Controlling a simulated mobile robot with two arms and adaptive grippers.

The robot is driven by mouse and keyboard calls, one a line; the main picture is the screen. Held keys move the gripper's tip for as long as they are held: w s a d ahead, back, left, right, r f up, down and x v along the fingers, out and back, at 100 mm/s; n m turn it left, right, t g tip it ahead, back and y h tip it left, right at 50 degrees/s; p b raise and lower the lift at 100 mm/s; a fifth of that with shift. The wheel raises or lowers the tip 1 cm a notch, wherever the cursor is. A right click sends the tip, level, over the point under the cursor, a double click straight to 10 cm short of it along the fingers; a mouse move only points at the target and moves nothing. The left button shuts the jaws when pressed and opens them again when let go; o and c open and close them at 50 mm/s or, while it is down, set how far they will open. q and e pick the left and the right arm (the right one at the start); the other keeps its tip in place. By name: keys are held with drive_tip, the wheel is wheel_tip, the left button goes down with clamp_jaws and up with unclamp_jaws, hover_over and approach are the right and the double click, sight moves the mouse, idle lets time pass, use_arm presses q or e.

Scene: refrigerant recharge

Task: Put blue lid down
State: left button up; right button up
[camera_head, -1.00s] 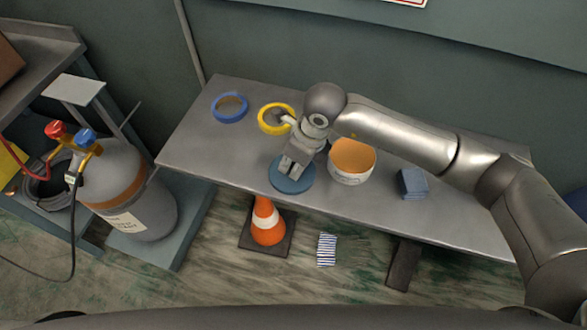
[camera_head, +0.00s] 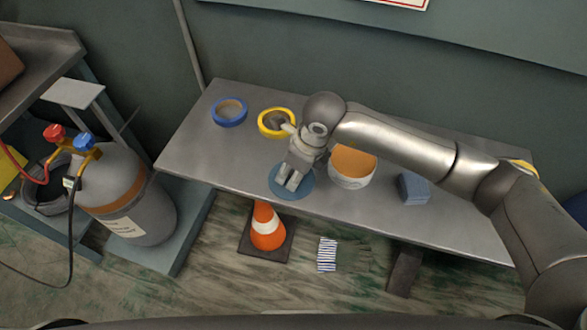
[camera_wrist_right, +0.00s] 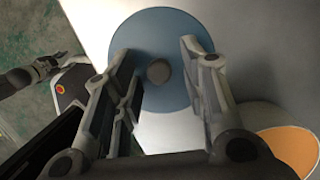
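The blue lid (camera_head: 306,189) is a flat round disc lying near the front edge of the metal table, left of the white-and-orange bowl (camera_head: 352,182). In the right wrist view the lid (camera_wrist_right: 155,28) shows from above with a dark round knob (camera_wrist_right: 158,72) at its middle. My right gripper (camera_head: 290,180) is over the lid, pointing down. Its fingers (camera_wrist_right: 158,50) stand apart on either side of the knob, with a visible gap on both sides. In the right wrist view, what seems to be my left gripper (camera_wrist_right: 60,58) shows small at the left; its fingers are unclear.
A blue tape roll (camera_head: 230,112) and a yellow one (camera_head: 276,122) lie at the back left of the table (camera_head: 200,150). A blue block (camera_head: 413,188) is right of the bowl. An orange cone (camera_head: 266,230) and a striped cloth (camera_head: 327,254) are on the floor.

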sight(304, 183)
drive_tip(key=p+v, duration=0.6)
drive_tip(key=v, duration=0.6)
drive_tip(key=shift+p, duration=0.4)
